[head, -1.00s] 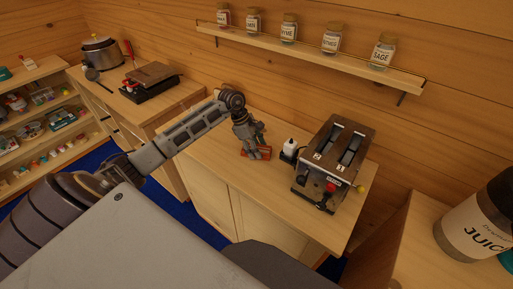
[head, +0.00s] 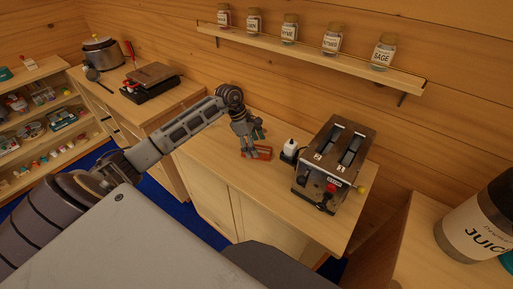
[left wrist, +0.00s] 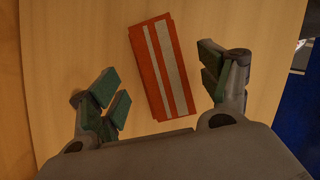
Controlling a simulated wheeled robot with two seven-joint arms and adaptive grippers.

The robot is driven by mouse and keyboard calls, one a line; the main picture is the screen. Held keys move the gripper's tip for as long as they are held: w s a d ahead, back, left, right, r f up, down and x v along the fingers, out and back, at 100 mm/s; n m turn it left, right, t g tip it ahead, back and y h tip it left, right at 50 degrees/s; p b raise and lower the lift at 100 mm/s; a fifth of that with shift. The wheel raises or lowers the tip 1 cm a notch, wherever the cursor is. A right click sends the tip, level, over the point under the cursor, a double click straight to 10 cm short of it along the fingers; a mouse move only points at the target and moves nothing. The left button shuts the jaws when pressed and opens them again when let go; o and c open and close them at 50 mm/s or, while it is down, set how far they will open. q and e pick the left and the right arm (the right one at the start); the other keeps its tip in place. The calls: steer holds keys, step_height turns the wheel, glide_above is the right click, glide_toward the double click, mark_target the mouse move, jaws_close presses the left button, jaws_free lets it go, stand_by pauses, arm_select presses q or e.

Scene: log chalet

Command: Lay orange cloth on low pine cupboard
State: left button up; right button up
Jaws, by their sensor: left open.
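The orange cloth (left wrist: 162,68), folded flat with two pale stripes, lies on the top of the low pine cupboard (head: 205,148). It also shows in the head view (head: 262,154), just beside the fingers. My left gripper (head: 253,146) is above the cupboard top, pointing down. In the left wrist view my left gripper (left wrist: 163,88) is open, its green-padded fingers apart on either side of the cloth's near part, with nothing between them held. My right gripper is not in view.
A toaster (head: 333,165) and a small white bottle (head: 290,148) stand on the cupboard right of the cloth. A spice shelf (head: 310,58) with several jars hangs above. Another cupboard at left holds a pot (head: 101,52) and a dark press (head: 150,82). A juice container (head: 478,225) is at right.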

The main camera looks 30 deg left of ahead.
arm_select(q)
steer(key=v, duration=1)
stand_by(0.6)
